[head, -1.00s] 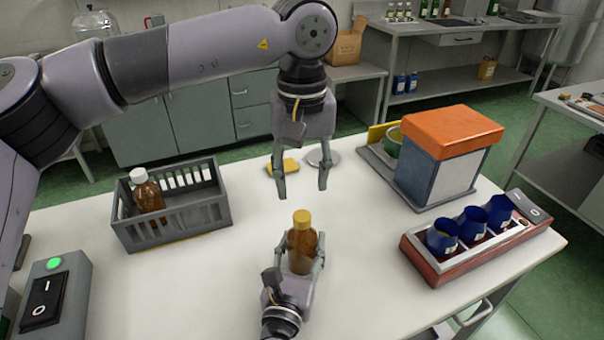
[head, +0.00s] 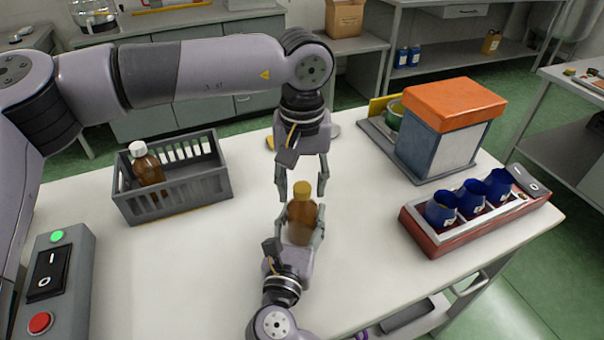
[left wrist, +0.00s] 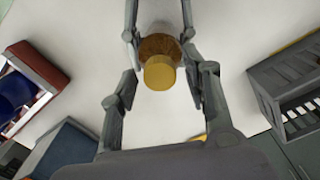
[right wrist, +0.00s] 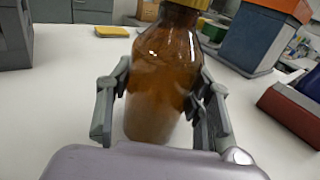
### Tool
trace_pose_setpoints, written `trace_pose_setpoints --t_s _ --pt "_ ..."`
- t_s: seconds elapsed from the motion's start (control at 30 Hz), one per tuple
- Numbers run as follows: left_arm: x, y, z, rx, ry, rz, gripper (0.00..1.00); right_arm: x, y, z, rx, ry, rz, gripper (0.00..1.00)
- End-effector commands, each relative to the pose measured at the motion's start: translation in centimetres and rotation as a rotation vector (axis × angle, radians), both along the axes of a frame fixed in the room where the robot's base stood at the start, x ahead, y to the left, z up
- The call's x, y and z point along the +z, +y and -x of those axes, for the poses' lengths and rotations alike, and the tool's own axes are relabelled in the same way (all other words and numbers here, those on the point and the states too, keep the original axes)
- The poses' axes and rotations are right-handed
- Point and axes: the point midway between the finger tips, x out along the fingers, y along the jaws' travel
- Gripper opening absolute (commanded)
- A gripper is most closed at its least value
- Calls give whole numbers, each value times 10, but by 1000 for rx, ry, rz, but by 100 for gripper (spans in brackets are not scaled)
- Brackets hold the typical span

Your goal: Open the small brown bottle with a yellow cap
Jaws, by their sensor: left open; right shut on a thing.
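The small brown bottle (head: 301,220) stands upright near the middle of the white table, its yellow cap (head: 302,188) on top. My right gripper (head: 295,238) is shut on the bottle's body from the front; the right wrist view shows the brown glass (right wrist: 163,85) between its fingers. My left gripper (head: 301,188) comes down from above, open, with its fingers on either side of the cap. In the left wrist view the yellow cap (left wrist: 160,73) lies between the open fingers, with gaps on both sides.
A grey crate (head: 178,200) holding a brown bottle with a white cap (head: 146,165) stands at the left. A switch box (head: 50,290) is at the front left. An orange-topped box (head: 450,125) and a red rack (head: 440,238) with blue cups are at the right.

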Motion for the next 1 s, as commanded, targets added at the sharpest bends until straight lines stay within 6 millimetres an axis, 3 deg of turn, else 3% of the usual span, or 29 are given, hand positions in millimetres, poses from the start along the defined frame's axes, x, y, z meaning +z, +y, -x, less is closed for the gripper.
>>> trace_pose_setpoints --t_s 0.13,0.77,1.0 --pt "0 0 0 0 0 0 44 0 0 0 0 0 0 0" --pt "0 0 0 1 0 0 1 0 0 0 0 0 0 0" --pt "0 0 0 13 0 0 0 0 0 0 0 0 0 0"
